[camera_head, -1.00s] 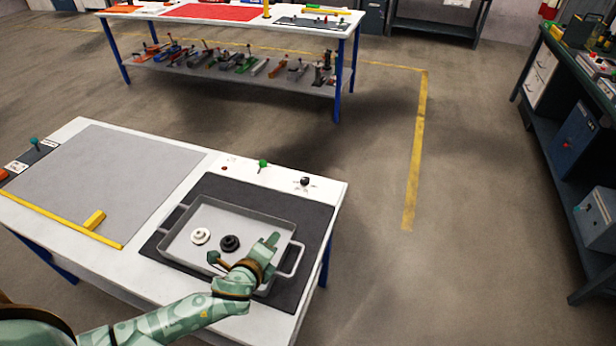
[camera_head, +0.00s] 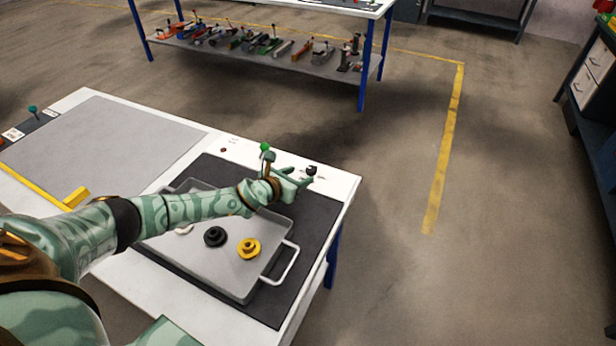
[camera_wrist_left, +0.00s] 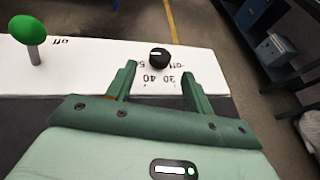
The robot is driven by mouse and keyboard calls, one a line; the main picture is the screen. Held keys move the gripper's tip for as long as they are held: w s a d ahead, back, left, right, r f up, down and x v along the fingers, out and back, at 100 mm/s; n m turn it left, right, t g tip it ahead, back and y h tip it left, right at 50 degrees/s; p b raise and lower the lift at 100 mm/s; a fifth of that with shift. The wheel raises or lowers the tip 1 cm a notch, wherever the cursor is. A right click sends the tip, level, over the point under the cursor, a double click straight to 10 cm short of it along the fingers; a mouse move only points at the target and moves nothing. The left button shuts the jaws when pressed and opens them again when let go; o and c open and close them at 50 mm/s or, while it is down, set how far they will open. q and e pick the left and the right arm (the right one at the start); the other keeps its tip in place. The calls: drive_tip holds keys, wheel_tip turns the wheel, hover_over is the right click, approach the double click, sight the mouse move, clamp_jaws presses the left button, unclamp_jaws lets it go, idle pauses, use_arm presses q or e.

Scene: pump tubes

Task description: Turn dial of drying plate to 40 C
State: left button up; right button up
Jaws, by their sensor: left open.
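The black dial (camera_head: 311,170) sits on the white strip at the back right of the table. In the left wrist view the dial (camera_wrist_left: 159,57) has a white mark on its upper left side. Printed labels "off", 5, 40 and 30 show around it. My left gripper (camera_head: 296,178) is open and empty, just in front of the dial. In the left wrist view its fingers (camera_wrist_left: 160,75) stand apart, with the dial just past and between their tips, not gripped. The dark drying plate (camera_head: 316,217) lies in front of the strip. My right gripper is not in view.
A green-topped lever (camera_wrist_left: 28,32) stands left of the dial. A grey tray (camera_head: 234,285) on the plate holds black (camera_head: 215,236), yellow (camera_head: 249,248) and partly hidden white rings. A yellow bar (camera_head: 76,197) lies at the left. Floor is clear to the right.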

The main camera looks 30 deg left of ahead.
sight(308, 172)
use_arm(q)
drive_tip(key=b+x, duration=0.1)
drive_tip(key=x, duration=0.3)
drive_tip(key=shift+f+b, duration=0.15)
drive_tip(key=shift+b, duration=0.2)
drive_tip(key=shift+w, duration=0.3)
